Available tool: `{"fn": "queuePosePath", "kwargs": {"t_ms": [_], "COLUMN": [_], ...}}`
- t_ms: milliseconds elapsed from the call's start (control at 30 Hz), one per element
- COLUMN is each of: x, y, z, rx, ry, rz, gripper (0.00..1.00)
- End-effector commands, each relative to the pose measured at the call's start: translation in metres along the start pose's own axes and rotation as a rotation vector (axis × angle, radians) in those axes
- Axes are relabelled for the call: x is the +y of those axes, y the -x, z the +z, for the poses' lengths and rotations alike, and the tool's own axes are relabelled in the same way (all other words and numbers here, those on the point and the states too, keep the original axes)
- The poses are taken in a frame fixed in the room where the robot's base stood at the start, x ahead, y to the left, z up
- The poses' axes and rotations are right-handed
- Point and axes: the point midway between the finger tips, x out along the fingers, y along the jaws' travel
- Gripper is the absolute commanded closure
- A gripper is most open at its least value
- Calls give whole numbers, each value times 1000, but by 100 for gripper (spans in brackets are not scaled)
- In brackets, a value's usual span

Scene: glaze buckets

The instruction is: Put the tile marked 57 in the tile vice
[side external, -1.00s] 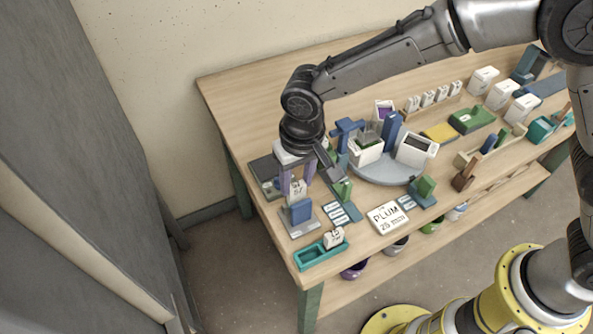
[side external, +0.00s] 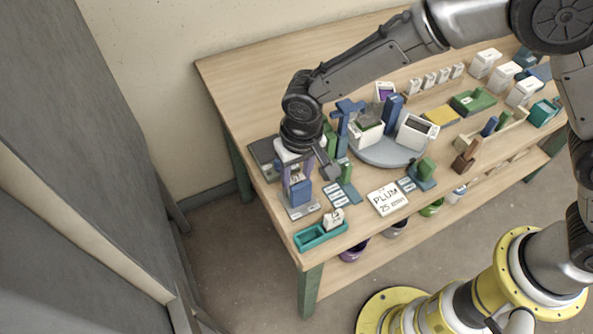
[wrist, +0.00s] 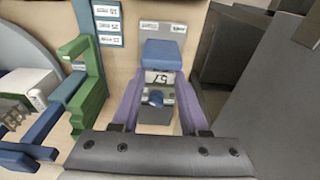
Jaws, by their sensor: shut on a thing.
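The tile marked 57 (wrist: 157,77) is white with dark digits, seen upside down in the wrist view. My gripper (wrist: 160,74) is shut on it, with one purple finger on each side. The tile vice has a blue block (side external: 301,193) on a pale grey base (side external: 303,211) near the table's left end. In the wrist view the tile is right against or just behind the blue block (wrist: 162,53), with a grey part bearing a blue knob on its other side. In the side view the block and my gripper (side external: 297,182) mostly hide the tile. I cannot tell whether it rests on the base.
A teal tray (side external: 305,243) with another white tile (side external: 333,218) stands in front of the vice. Green and blue stands (wrist: 88,85) are close beside my gripper. A PLUM card (side external: 387,199) lies further right. A round grey turntable (side external: 385,153) holds white containers.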

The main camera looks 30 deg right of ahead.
Motion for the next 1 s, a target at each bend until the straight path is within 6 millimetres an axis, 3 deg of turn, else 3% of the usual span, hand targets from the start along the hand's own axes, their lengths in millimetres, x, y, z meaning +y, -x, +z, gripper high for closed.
{"fn": "queuePosePath", "kwargs": {"t_ms": [900,933,1000], "x": [0,0,0], "y": [-6,-6,-6], "z": [1,1,1], "rx": [0,0,0], "ry": [0,0,0], "rz": [0,0,0], "gripper": [100,54,42]}}
